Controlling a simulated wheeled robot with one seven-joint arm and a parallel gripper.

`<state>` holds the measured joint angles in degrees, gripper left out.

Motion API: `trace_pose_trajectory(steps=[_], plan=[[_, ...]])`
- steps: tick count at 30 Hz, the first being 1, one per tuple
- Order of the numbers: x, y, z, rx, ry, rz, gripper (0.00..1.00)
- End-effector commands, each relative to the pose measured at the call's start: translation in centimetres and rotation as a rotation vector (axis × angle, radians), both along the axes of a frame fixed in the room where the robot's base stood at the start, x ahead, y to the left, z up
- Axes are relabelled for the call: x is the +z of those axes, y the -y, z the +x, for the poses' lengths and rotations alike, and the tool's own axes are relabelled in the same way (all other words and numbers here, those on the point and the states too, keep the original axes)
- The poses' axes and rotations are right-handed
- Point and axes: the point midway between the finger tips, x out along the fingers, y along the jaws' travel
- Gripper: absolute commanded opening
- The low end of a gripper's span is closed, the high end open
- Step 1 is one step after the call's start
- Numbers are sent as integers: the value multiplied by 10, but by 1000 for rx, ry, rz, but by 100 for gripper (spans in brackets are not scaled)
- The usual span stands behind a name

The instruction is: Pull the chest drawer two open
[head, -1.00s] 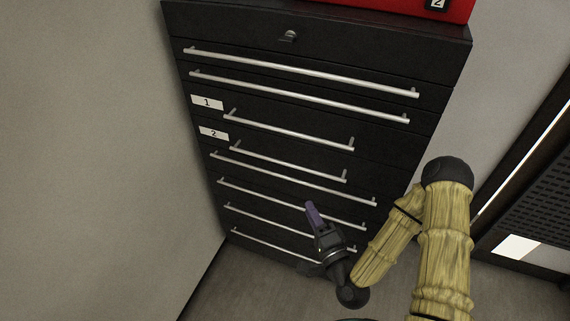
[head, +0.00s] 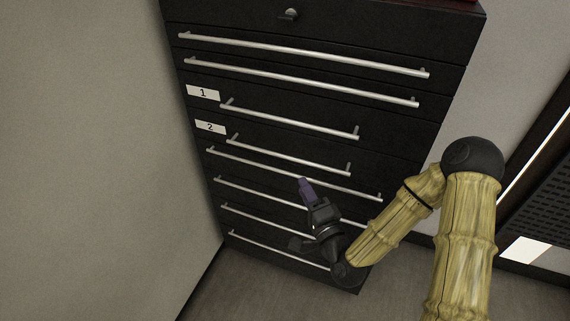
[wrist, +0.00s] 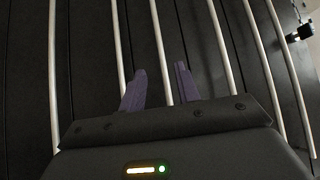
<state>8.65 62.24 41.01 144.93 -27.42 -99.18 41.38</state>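The dark chest (head: 400,45) stands ahead with its drawer fronts flush. Drawer two bears a white label "2" (head: 210,127) and a short silver bar handle (head: 290,155). It looks shut. My gripper (head: 304,184) is in front of the lower drawers, below and apart in the picture from drawer two's handle. In the wrist view its purple fingers (wrist: 160,75) are spread with a gap between them. A silver bar runs upright through that gap in the picture; I cannot tell which handle it is or whether it lies between the fingers in depth.
Drawer one, with label "1" (head: 203,93) and a short handle (head: 290,119), is above. Long handles (head: 300,53) span other drawers above and below. A grey wall (head: 90,150) is close on the left. Floor (head: 400,280) shows at lower right, with a dark perforated panel (head: 545,190).

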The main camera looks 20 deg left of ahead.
Motion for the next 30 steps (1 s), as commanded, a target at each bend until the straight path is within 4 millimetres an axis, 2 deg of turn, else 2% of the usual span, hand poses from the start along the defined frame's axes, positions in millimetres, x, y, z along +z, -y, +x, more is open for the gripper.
trace_pose_trajectory(steps=[11, 13, 30], plan=[[-4, -7, 3, 4, 0, -2, 32], [5, -16, 14, 2, 1, -1, 32], [16, -76, 82, 2, -1, 0, 32]])
